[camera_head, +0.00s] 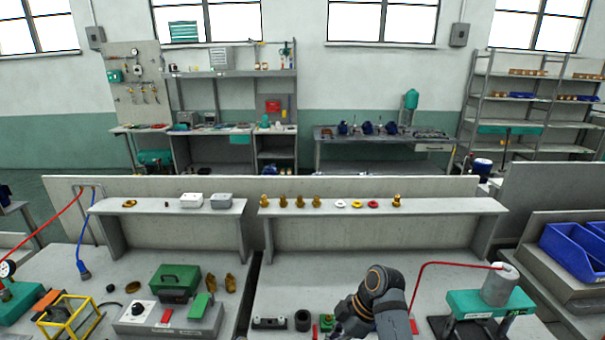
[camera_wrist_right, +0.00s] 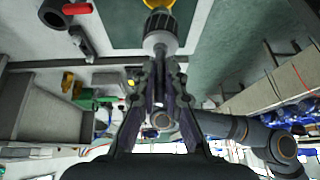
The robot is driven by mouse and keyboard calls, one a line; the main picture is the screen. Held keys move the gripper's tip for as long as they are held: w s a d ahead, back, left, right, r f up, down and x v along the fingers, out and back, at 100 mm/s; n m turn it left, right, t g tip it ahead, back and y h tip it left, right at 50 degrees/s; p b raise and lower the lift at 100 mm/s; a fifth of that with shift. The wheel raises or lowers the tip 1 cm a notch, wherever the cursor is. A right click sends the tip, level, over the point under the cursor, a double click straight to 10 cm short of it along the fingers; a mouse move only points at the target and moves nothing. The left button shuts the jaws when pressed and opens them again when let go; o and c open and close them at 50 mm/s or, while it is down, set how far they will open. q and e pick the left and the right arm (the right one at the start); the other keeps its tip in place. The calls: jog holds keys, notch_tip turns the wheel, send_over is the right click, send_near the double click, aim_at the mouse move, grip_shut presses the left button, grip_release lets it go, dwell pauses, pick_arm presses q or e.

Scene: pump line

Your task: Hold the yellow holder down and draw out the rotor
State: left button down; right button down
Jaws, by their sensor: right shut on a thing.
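In the right wrist view, my right gripper (camera_wrist_right: 159,66) is shut on the narrow shaft end of the rotor (camera_wrist_right: 159,34), a grey metal part with a ribbed, wider body. The rotor points away from the fingers toward the yellow holder (camera_wrist_right: 179,10), which shows only in part at the top edge. The dark top of the rotor overlaps the yellow; I cannot tell how far it sits inside. In the head view, an arm of mine covers this spot, hiding the rotor and the right gripper. My left gripper is in neither view.
A teal stand with a grey cylinder (camera_head: 499,286) and a red hose (camera_head: 440,264) are right of the arm. A black ring (camera_head: 302,320) and a dark block (camera_head: 269,323) lie left of it. A raised shelf (camera_head: 385,208) with small brass parts runs behind.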

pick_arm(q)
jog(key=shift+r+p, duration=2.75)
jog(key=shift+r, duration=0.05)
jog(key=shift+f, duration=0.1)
